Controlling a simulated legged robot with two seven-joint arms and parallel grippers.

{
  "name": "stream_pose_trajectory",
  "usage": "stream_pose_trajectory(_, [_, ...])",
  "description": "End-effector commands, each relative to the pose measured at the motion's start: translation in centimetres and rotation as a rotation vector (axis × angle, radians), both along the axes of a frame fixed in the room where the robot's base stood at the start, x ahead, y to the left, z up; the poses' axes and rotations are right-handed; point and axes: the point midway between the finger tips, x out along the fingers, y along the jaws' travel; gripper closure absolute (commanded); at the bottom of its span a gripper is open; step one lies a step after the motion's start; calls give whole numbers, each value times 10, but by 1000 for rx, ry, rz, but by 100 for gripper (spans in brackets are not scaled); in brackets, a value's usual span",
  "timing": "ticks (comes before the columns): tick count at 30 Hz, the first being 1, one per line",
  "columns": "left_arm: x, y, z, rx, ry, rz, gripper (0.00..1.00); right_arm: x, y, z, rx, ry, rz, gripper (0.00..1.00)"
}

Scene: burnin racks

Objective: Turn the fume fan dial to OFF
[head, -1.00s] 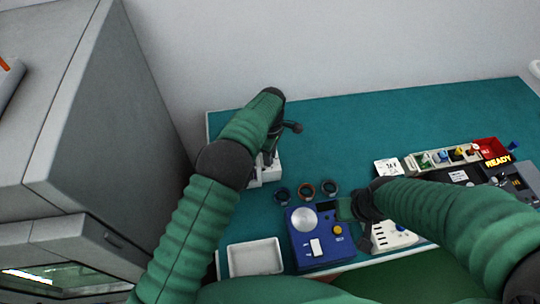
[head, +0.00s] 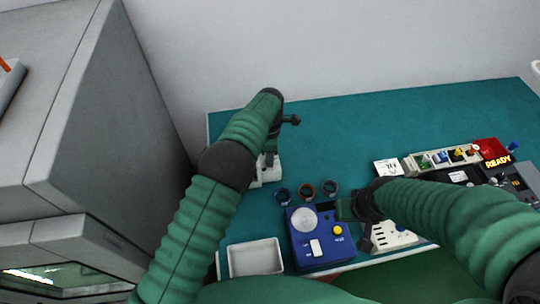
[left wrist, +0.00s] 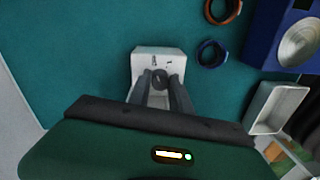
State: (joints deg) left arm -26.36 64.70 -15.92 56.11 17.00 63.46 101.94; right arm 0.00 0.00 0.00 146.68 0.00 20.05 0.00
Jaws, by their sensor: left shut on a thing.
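The fume fan control is a small white box with a dark round dial (left wrist: 159,76) on it, seen in the left wrist view. The white box (left wrist: 146,55) has small dark marks above the dial; I cannot read them. My left gripper (left wrist: 160,82) is shut on the dial, one finger on each side. In the head view the white box (head: 273,175) stands at the left of the teal table, partly hidden by my left arm. My right gripper (head: 352,208) is by the blue box's right edge; its jaws are unclear.
A blue box (head: 316,264) with a silver disc and yellow button stands at the front. A white tray (head: 240,263) is at front left. A grey cabinet (head: 110,120) stands left. The back of the table is clear.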

Motion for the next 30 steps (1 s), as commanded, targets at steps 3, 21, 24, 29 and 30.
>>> stream_pose_trajectory(3, [5,1,5,-2,-17,1,100,0,0,1,0,0,0,100])
stream_pose_trajectory(21, [1,0,5,-1,-5,-1,54,0,0,-1,0,0,0,100])
stream_pose_trajectory(24, [3,0,16,-2,-7,-1,54,0,0,-4,0,0,0,100])
stream_pose_trajectory(29, [5,-1,57,-3,-10,-1,54,0,0,-12,0,0,0,100])
stream_pose_trajectory(30, [6,-1,70,-3,-10,0,54,0,0,-13,0,0,0,100])
